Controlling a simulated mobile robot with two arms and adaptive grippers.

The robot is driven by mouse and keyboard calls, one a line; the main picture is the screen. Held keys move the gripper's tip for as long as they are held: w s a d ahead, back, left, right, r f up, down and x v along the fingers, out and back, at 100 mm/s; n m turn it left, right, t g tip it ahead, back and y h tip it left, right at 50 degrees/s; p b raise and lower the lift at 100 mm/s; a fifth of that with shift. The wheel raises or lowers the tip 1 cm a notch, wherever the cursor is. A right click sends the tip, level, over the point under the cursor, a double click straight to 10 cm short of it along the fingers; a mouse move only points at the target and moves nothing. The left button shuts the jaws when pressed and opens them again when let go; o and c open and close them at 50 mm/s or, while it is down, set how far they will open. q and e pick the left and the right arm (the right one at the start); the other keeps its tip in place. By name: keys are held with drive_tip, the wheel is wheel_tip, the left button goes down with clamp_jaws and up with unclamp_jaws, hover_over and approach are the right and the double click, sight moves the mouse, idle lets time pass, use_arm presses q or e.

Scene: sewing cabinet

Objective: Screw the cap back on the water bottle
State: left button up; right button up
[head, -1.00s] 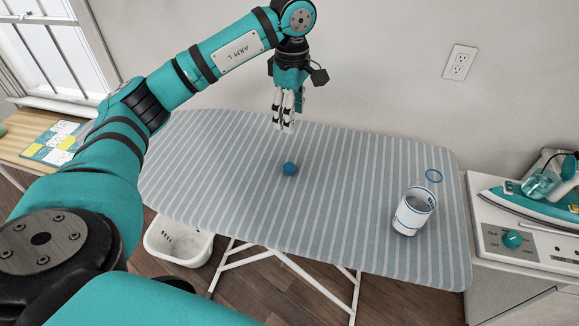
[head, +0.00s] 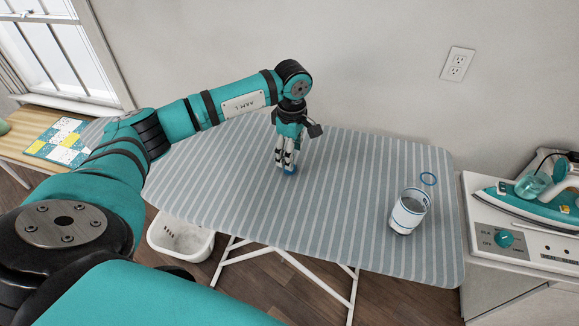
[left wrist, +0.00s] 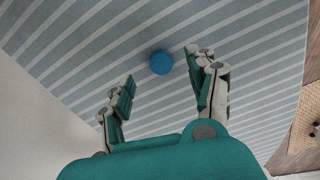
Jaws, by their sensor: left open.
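The small blue round cap (head: 291,172) lies on the striped ironing board (head: 350,165). My left gripper (head: 285,166) points down right over it, and its fingers partly hide it in the head view. In the left wrist view the cap (left wrist: 161,62) shows between and slightly beyond the spread fingertips of my left gripper (left wrist: 162,68); the fingers are open and not closed on it. My right gripper is not in view.
A teal iron (head: 540,205) sits on a white control unit (head: 500,215) at the right. A white basket (head: 180,240) is on the floor below. The board between cap and bottle is clear.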

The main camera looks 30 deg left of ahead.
use_arm(q)
drive_tip(key=shift+f, duration=0.15)
wheel_tip(320, 180, down, 4)
drive_tip(key=shift+a+f+p, duration=0.1)
drive_tip(key=shift+f+p, duration=0.1)
drive_tip(key=shift+p, duration=1.05)
drive_tip(key=shift+f, duration=0.25)
drive_tip(key=shift+c, duration=0.3)
drive_tip(key=c, duration=0.7)
drive_tip(key=shift+r, duration=0.1)
drive_tip(key=shift+c, duration=0.2)
